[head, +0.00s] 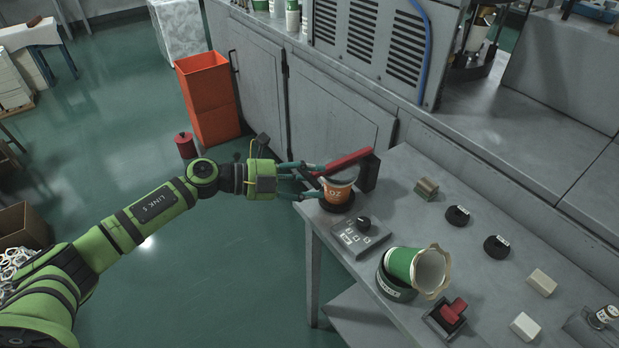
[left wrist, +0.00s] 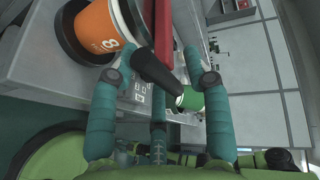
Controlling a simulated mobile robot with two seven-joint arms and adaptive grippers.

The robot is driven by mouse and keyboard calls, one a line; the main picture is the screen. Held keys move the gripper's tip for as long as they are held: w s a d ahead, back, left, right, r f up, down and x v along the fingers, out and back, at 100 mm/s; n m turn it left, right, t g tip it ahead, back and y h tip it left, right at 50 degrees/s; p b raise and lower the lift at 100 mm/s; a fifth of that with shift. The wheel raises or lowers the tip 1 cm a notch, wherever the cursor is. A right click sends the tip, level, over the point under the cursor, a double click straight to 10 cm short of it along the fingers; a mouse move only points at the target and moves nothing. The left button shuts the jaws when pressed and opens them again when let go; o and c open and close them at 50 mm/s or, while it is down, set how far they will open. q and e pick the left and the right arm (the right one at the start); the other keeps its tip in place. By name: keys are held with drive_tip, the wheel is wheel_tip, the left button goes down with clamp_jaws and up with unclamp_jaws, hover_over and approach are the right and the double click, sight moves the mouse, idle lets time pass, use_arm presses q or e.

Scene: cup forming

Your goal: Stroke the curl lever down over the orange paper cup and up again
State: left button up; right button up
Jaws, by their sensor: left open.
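The orange paper cup (head: 337,189) stands upright on a dark round base near the table's left edge; it also shows in the left wrist view (left wrist: 98,26). The red curl lever (head: 347,161) lies above the cup, running from a dark post (head: 371,172) toward my gripper; its red bar shows in the left wrist view (left wrist: 163,35). My left gripper (head: 318,180) is open beside the cup and lever. Its fingers (left wrist: 155,85) lie on either side of the lever's black end grip (left wrist: 158,72) in the left wrist view. Contact cannot be told. My right gripper is not in view.
A grey control box (head: 360,238) with a black knob sits in front of the cup. A green cup (head: 407,266) leans in a dark holder, near a red-handled device (head: 450,313). Black discs (head: 457,215) and pale blocks (head: 542,282) lie to the right. Grey cabinets stand behind.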

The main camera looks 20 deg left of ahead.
use_arm(q)
clamp_jaws()
drive_tip(key=shift+r, duration=0.15)
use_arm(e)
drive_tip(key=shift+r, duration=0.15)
